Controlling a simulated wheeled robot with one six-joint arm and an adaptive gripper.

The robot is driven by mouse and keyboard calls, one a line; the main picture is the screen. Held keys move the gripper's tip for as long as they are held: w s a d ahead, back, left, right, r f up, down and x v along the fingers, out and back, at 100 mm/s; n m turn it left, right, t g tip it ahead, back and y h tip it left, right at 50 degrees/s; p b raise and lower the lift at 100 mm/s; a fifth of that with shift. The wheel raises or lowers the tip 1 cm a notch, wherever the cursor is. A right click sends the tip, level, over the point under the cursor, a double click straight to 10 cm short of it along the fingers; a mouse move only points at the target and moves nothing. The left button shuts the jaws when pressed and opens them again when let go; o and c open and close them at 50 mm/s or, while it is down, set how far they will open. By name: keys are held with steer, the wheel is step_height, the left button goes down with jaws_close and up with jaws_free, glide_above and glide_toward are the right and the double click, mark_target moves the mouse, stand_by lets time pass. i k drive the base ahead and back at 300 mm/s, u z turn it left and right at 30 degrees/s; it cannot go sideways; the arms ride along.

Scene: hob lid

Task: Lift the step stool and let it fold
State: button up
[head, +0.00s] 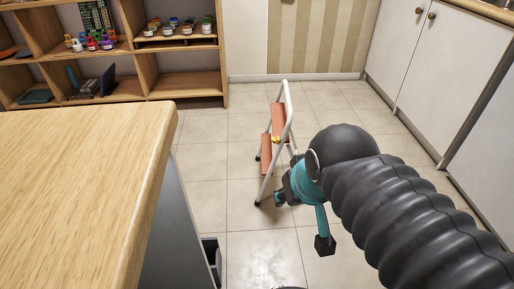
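The step stool (266,157) stands upright and unfolded on the tiled floor in the middle of the head view. It has a white tubular frame and orange-brown steps, with a small yellow part near the upper step. My arm hides part of the stool's right legs. I cannot tell whether the gripper touches the frame.
A wooden counter (80,170) fills the left foreground. A wooden shelf (187,86) with jars and books stands at the back left. White cabinets (440,75) line the right. Tiled floor is clear around the stool, and a striped panel (316,36) is on the back wall.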

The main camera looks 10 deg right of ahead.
mark_target(281, 124)
steer(key=u, duration=0.4)
steer(key=k, duration=0.85)
steer(key=z, duration=0.6)
steer(key=i, duration=1.9)
steer(key=u, duration=0.4)
